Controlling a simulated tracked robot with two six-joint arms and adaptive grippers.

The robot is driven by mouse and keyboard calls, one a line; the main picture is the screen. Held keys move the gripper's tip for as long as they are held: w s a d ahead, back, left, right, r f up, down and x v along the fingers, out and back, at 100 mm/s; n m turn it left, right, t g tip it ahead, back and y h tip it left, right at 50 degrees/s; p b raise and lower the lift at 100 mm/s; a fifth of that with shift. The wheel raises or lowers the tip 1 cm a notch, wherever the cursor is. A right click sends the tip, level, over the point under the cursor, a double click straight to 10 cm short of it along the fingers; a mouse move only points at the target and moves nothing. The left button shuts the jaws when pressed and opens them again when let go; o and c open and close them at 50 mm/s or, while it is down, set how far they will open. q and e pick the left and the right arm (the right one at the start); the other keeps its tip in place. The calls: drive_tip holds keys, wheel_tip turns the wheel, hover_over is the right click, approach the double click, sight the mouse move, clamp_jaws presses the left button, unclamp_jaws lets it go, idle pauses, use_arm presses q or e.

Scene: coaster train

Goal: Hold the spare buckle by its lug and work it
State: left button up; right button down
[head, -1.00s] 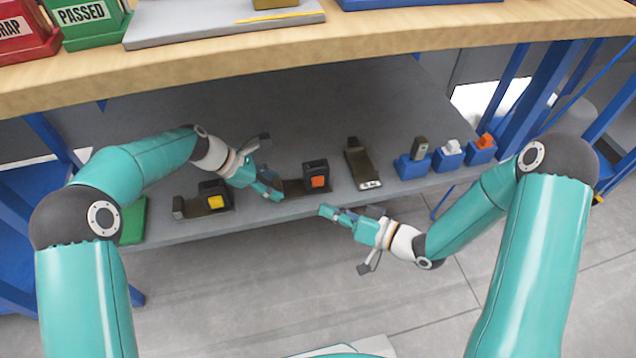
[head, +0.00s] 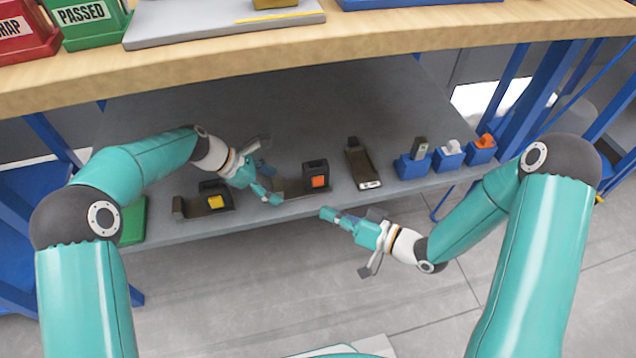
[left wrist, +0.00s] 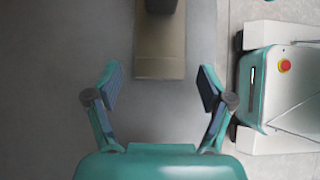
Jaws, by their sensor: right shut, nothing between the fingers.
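A black buckle with an orange button (head: 317,175) stands on the lower shelf, with a flat brown lug (head: 290,190) reaching left from it. My left gripper (head: 268,185) is at the free end of this lug. In the left wrist view, my left gripper (left wrist: 160,90) is open and empty, and the brown lug (left wrist: 160,55) lies just beyond and between its fingertips, not gripped. The dark buckle body is cut off at the top there. A second buckle, with a yellow button (head: 215,198), sits further left. My right gripper (head: 325,213) is shut and empty, in front of the shelf edge.
A brown bracket (head: 361,165) lies right of the orange-button buckle. Several small blue holders (head: 412,167) stand at the shelf's right. A green block (head: 133,220) is at its left end. The wooden bench top (head: 300,48) overhangs the shelf (head: 240,130).

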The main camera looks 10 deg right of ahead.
use_arm(q)
drive_tip(key=v, duration=1.2)
drive_tip(key=s+b, duration=0.4)
drive_tip(key=s, duration=1)
drive_tip(key=shift+b, duration=0.35)
drive_tip(key=shift+f, duration=0.1)
